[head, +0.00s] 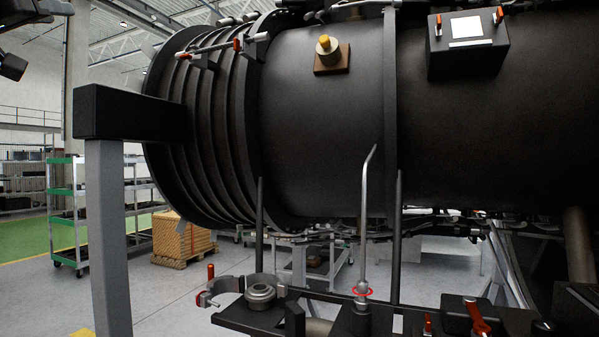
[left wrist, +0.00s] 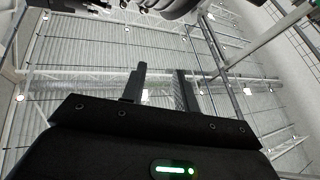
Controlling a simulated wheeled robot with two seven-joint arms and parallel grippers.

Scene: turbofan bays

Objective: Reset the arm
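My left gripper (left wrist: 161,75) shows in the left wrist view with its two dark fingers apart and nothing between them; it points up toward the roof. In the head view only dark parts at the top left corner show, cut off by the frame edge, and its fingers cannot be made out clearly there. It is well apart from the engine. My right gripper is not in view. The task names no other object.
A large black turbofan engine (head: 330,130) fills the middle and right. A grey post with a black beam (head: 130,115) stands at left. Below is a black bench with a bent metal tube (head: 366,210), a ring fitting (head: 261,293) and a red-handled clamp (head: 477,318).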

